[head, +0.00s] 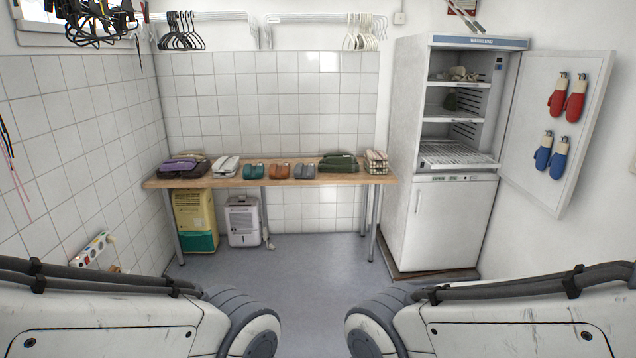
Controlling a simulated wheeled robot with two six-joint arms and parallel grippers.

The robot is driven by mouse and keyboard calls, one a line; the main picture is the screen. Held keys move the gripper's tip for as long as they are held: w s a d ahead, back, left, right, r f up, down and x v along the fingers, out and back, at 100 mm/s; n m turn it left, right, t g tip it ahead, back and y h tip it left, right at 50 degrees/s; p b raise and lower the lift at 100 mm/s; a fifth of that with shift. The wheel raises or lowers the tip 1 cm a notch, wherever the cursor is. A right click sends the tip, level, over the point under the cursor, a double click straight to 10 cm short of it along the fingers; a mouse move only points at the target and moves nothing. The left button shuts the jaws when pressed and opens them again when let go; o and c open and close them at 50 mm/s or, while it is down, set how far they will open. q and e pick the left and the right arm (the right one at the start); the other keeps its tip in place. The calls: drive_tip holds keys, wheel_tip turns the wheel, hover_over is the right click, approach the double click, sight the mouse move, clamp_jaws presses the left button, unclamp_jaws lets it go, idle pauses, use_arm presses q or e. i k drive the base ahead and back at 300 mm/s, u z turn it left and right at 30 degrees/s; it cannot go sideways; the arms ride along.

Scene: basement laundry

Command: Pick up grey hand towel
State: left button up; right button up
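A small grey rolled or folded cloth (304,172), which looks like the grey hand towel, lies on the wooden table (215,181) against the back wall. It sits right of a brown-orange cloth (280,172) and a teal one (253,172). A dark green folded stack (338,163) is just to its right. Only links of my two arms show at the bottom of the head view. Neither gripper is in view, and nothing blocks the sight of the table.
A pale folded stack (225,166) and a purple-and-dark stack (183,166) lie at the table's left; a checked basket (376,163) stands at its right end. An open cabinet (455,150) stands right. A dehumidifier (243,221) is under the table. The floor (310,260) in front is clear.

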sight(305, 170)
drive_tip(key=z, duration=0.5)
drive_tip(key=i, duration=2)
drive_tip(key=z, duration=0.2)
drive_tip(key=i, duration=2.1)
drive_tip(key=u, duration=1.3)
drive_tip(key=i, duration=1.35)
drive_tip(key=u, duration=0.6)
